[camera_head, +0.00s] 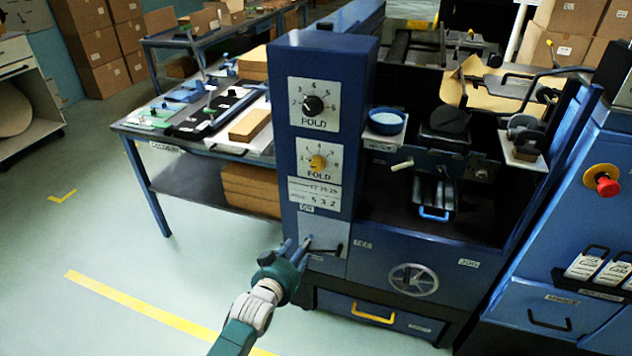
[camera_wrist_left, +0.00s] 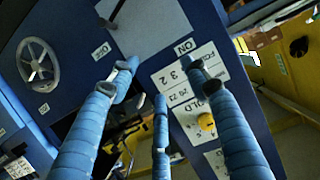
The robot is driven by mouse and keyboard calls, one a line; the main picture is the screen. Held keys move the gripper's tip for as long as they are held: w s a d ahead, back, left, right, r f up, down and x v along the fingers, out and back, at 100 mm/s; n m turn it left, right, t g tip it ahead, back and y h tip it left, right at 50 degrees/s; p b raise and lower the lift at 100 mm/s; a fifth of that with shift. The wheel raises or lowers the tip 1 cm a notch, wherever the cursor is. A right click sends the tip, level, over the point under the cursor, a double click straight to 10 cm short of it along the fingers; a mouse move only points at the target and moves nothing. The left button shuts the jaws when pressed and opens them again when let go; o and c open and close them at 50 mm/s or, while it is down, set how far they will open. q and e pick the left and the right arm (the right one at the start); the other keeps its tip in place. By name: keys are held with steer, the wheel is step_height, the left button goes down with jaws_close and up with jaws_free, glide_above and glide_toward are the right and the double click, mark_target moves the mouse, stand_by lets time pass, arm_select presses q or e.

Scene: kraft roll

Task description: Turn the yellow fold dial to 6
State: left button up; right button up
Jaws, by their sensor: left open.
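The yellow fold dial (camera_head: 318,162) sits on a white numbered plate on the front of the blue machine column, below a black fold dial (camera_head: 313,105). The yellow dial also shows in the left wrist view (camera_wrist_left: 206,122), on the right, partly beside a finger. My left gripper (camera_head: 298,246) is open and empty, low in front of the column, below the yellow dial and apart from it. In the left wrist view its blue fingers (camera_wrist_left: 160,92) are spread, with the column's labels behind them. The exact pointer position of the yellow dial is too small to tell. My right gripper is not seen.
A label plate (camera_head: 314,195) with numbers lies just under the yellow dial. A grey panel with a black lever (camera_head: 326,248) is near my left gripper. A blue bowl (camera_head: 386,121) and a handwheel (camera_head: 413,280) are to the right. Free floor lies left.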

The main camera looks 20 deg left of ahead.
mark_target(316, 166)
arm_select(q)
steer(key=w+r+t+b, duration=0.1)
steer(key=w+r+t, duration=0.1)
steer(key=r, duration=0.6)
steer(key=w+r+t+b, duration=0.1)
steer(key=w+r+t, duration=0.1)
steer(key=r, duration=0.7)
steer(key=w+p, duration=0.1)
steer(key=w, duration=0.9)
steer(key=shift+w, duration=0.1)
steer(key=c, duration=1.1)
